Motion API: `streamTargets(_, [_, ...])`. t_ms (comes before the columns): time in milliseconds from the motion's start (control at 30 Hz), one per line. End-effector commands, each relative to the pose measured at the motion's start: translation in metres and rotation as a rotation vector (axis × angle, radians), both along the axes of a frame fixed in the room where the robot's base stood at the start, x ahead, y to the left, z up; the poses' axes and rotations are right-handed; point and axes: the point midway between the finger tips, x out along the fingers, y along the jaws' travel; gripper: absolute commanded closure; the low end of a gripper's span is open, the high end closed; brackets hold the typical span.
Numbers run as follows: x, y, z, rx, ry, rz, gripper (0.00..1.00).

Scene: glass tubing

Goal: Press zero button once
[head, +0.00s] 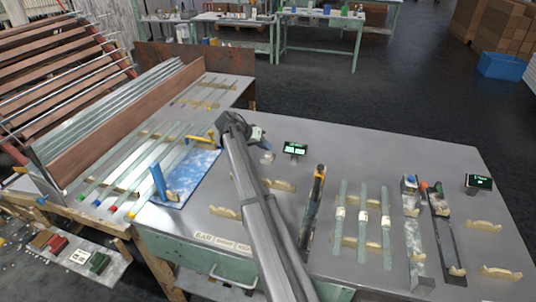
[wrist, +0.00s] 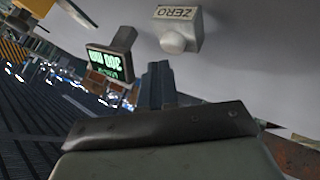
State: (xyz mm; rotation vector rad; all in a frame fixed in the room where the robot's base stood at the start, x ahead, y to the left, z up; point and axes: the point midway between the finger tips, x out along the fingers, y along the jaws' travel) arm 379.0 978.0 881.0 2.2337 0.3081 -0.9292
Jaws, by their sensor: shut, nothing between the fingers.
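The zero button is a pale grey block marked ZERO (wrist: 178,18) with a rounded button (wrist: 173,42) on it, upper middle of the wrist view. In the head view it is the small pale block (head: 267,158) just below my gripper's end. My gripper (wrist: 157,72) is shut and empty, its dark fingers pointing toward the block. In the wrist view the fingertips appear just below and left of the button, with a visible gap. In the head view the fingertips are hard to make out. A black display (wrist: 110,62) with green digits, upside down here, stands left of the button.
The same display (head: 295,149) stands right of my gripper in the head view. A blue board (head: 187,180) with a blue upright post lies to the left. Glass tubes (head: 363,225) rest on wooden holders at right. Another green-lit display (head: 479,182) is at far right.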

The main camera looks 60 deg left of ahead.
Motion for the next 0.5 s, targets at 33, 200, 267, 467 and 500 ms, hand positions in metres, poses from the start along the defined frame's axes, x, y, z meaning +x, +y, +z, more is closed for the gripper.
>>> streamTargets(33, [-0.0001, 0.0, 0.0016, 0.0, 0.0, 0.0, 1.0])
streamTargets(200, [-0.0001, -0.0001, 0.0025, 0.0, 0.0, 0.0, 1.0])
streamTargets(267, [0.0, 0.0, 0.0024, 0.0, 0.0, 0.0, 1.0])
streamTargets(467, [0.0, 0.0, 0.0047, 0.001, 0.0, -0.001, 1.0])
streamTargets(500, [0.0, 0.0001, 0.0064, 0.001, 0.0, -0.001, 1.0])
